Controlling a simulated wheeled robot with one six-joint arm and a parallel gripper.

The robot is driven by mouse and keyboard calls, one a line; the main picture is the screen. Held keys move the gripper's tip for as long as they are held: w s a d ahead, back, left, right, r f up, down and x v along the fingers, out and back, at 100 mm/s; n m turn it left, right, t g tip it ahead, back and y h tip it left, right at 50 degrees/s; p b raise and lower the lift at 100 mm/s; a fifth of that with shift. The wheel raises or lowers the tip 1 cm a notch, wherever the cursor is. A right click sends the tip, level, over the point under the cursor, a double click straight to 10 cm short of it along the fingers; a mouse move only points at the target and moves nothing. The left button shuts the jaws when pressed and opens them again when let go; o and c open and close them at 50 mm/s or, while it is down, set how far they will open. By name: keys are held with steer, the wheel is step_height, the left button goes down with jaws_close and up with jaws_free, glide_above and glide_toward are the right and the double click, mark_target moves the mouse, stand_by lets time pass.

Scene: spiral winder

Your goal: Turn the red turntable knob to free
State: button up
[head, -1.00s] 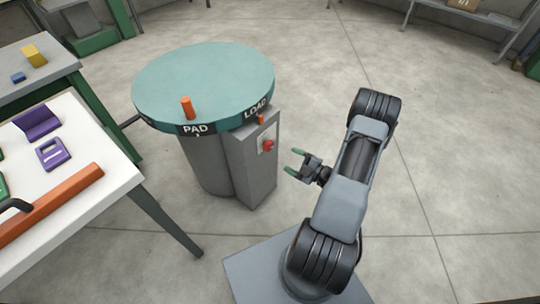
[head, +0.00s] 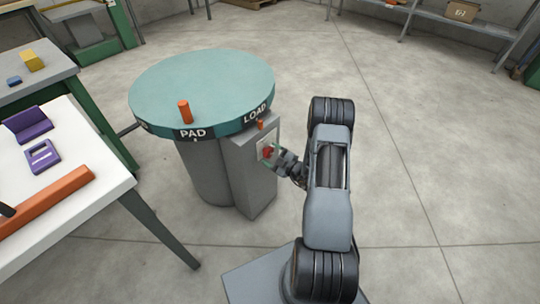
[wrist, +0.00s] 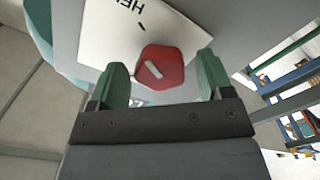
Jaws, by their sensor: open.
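In the wrist view the knob (wrist: 163,68) has a slanted white pointer mark. The pale plate (wrist: 110,35) shows a short black tick and a partly cut-off upside-down label starting "HE". My gripper (head: 277,157) is at the knob, and its two green fingers stand open on either side of it in the wrist view (wrist: 163,75), with gaps showing. The teal turntable (head: 205,85) bears the words PAD and LOAD on its rim.
A white table (head: 95,215) with purple parts and an orange bar is at the left. The floor right of my arm is clear.

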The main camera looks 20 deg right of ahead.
steer(key=shift+w+a, duration=0.25)
steer(key=shift+w, duration=0.2)
steer(key=shift+c, duration=0.3)
steer(key=c, duration=0.9)
steer(key=shift+o, duration=0.2)
